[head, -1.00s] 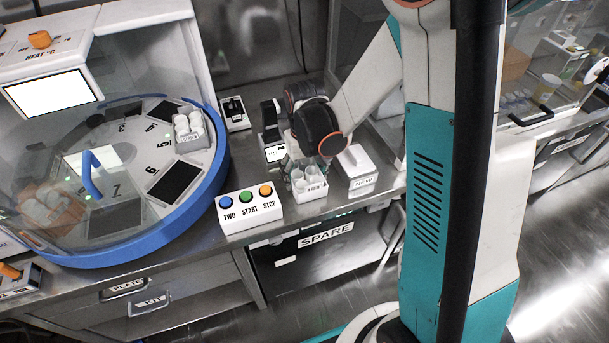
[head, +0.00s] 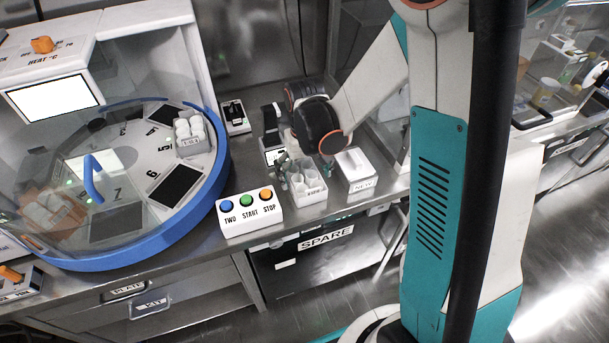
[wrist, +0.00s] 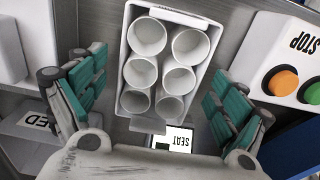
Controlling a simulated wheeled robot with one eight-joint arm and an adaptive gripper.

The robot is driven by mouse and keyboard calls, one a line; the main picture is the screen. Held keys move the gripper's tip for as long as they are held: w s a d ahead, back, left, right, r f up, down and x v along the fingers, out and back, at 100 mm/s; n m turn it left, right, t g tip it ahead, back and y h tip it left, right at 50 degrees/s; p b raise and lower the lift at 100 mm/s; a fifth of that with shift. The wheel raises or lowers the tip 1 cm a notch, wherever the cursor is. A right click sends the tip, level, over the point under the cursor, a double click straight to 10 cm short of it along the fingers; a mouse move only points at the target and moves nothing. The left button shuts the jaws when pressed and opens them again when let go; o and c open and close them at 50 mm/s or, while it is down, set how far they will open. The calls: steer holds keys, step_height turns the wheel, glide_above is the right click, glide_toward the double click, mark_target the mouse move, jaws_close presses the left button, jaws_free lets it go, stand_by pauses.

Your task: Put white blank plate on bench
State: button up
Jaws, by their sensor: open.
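The white plate (head: 308,198), a small white tray holding several white cups, stands upright on the metal bench (head: 238,178) between the button box and the white NEW block. Its front label is too small to read surely. My gripper (head: 304,168) is open just above and around it. In the wrist view the plate (wrist: 187,17) lies between the spread teal fingers of my gripper (wrist: 160,88), with a gap on each side.
A button box (head: 248,212) stands left of the plate and the NEW block (head: 356,170) right of it. A SEAT label (wrist: 177,138) lies by the plate. A round machine with a blue rim (head: 190,225) fills the left, holding another cup tray (head: 196,147).

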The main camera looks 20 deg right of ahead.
mark_target(305, 176)
step_height(305, 176, up, 11)
steer(key=p, duration=0.4)
steer(key=s+r+t, duration=0.7)
steer(key=s+r, duration=0.6)
steer(key=s, duration=0.2)
steer(key=shift+r, duration=0.1)
